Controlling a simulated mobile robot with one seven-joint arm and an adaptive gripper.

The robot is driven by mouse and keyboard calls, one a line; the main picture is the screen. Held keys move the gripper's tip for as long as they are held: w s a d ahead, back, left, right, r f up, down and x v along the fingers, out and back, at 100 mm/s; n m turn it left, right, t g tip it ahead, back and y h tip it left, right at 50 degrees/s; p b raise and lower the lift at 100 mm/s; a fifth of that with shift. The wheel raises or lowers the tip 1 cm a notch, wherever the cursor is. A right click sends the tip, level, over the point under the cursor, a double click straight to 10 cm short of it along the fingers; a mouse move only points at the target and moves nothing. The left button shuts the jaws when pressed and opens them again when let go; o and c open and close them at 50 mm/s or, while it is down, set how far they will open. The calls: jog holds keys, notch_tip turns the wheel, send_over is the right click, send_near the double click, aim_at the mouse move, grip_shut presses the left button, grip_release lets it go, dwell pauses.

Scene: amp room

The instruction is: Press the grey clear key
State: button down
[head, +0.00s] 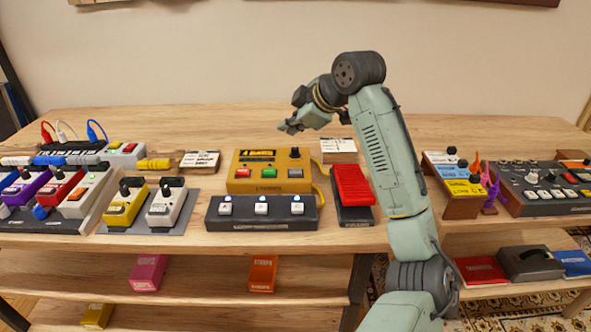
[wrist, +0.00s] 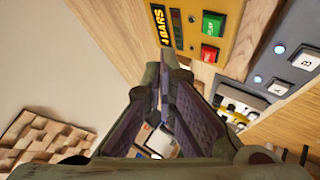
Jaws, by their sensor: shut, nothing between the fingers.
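The yellow box (head: 270,170) stands on the table with a display and a row of red, green and grey keys. The grey key (head: 295,173) is the right one of the row; its lettering is too small to read. In the wrist view the yellow box (wrist: 240,45) shows its "4 BARS" label, a green key (wrist: 214,24) and a red key (wrist: 209,53); the grey key is out of that view. My gripper (head: 289,127) is shut and empty, raised above the back of the yellow box and apart from it. Its fingers show in the wrist view (wrist: 160,66).
A dark three-switch pedal (head: 262,212) sits in front of the yellow box. A red pedal (head: 352,185) and yellow cable are at its right, with a white card (head: 339,146) behind. Other pedals (head: 125,206) stand at the left. A mixer (head: 545,185) is far right.

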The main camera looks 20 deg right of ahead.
jog(key=shift+s+d, duration=0.2)
jog(key=shift+d, duration=0.15)
jog(key=shift+f, duration=0.15)
jog(key=b, duration=0.6)
send_over(294, 172)
notch_tip(294, 172, down, 8)
jog(key=shift+s+r, duration=0.1)
jog(key=shift+r, duration=0.15)
jog(key=shift+f, duration=0.55)
jog(key=shift+f+b, duration=0.15)
jog(key=shift+b, duration=0.15)
jog(key=shift+f, duration=0.3)
